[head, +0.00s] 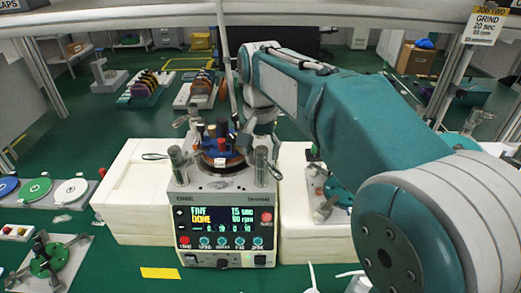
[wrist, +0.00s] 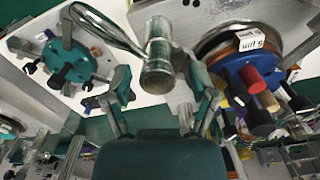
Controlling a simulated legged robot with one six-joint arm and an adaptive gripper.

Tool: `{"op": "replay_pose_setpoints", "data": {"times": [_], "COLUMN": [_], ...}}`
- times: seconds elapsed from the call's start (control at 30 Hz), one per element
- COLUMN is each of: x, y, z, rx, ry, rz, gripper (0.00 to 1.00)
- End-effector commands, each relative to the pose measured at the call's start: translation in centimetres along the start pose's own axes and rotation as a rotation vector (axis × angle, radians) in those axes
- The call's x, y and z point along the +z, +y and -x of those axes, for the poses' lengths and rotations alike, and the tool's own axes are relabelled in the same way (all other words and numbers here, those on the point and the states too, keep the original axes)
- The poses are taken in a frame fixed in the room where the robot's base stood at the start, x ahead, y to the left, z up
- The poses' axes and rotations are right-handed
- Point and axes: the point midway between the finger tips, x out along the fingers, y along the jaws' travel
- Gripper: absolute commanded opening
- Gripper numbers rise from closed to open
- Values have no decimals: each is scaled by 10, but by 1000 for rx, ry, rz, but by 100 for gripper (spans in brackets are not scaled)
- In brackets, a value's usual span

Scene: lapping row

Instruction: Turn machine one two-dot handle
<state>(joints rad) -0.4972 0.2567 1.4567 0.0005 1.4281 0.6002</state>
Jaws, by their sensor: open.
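Machine one, taken as the white unit with the lit screen (head: 230,217), stands in the middle of the head view. The front right post (head: 262,166) has a small metal lever. Contact cannot be told. I cannot make out any dots.
The blue fixture (wrist: 247,68) is close on the right in the wrist view. A teal fixture (wrist: 68,62) with black-tipped levers lies on the left. White blocks (head: 135,190) flank the machine. Coloured discs (head: 38,188) lie at the far left.

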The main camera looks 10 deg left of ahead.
Motion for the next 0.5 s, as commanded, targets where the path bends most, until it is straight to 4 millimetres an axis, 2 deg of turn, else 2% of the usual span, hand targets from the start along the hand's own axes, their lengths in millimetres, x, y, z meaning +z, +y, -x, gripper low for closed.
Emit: {"op": "replay_pose_setpoints", "data": {"times": [0.27,0.3,0.37,0.4,0.43,0.5], "x": [0,0,0,0,0,0], "y": [0,0,0,0,0,0], "z": [-2,-2,-2,-2,-2,-2], "rx": [0,0,0,0,0,0], "ry": [0,0,0,0,0,0], "rz": [0,0,0,0,0,0], "gripper": [74,56,30,12,0,0]}}
